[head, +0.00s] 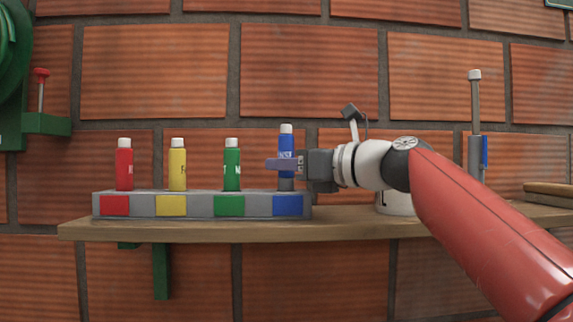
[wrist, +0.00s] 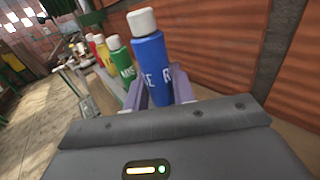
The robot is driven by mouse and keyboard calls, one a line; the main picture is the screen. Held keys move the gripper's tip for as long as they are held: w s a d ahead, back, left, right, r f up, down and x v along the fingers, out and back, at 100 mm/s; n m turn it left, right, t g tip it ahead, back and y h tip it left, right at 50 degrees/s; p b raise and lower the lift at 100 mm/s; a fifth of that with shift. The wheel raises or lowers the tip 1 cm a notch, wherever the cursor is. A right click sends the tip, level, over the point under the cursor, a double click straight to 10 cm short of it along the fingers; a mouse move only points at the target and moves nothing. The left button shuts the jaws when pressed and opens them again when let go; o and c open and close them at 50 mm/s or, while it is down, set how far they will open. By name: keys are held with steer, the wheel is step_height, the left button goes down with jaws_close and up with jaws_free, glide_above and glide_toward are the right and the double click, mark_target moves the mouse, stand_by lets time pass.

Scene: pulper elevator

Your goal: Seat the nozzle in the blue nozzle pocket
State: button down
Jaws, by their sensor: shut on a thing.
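The blue nozzle (head: 287,142), with a white cap, stands upright over the blue-marked pocket (head: 288,205) at the right end of the grey rack. My gripper (head: 279,164) is shut on its body from the right. The nozzle's cap sits higher than the caps of its neighbours. A grey lower part shows under the fingers, just above the rack top; I cannot tell whether its tip is inside the pocket. In the wrist view the blue nozzle (wrist: 150,62) is between my gripper's fingers (wrist: 162,92), and its lower end is hidden.
Red (head: 124,165), yellow (head: 177,165) and green (head: 232,165) nozzles stand in the matching pockets of the rack (head: 242,195). The green one is nearest. The rack is on a wooden shelf (head: 190,229) before a brick wall. A white container (head: 393,205) stands behind my arm.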

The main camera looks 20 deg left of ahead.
steer(key=shift+f+b, duration=0.95)
steer(key=shift+f, duration=0.25)
steer(key=c, duration=1.1)
jaws_free()
steer(key=shift+r, duration=0.1)
steer(key=shift+d, duration=0.15)
steer(key=d, duration=0.2)
steer(key=s+d+b, duration=0.1)
steer(key=d, duration=0.2)
steer(key=d+b, duration=0.1)
steer(key=d, duration=0.1)
steer(key=shift+s+d, duration=0.25)
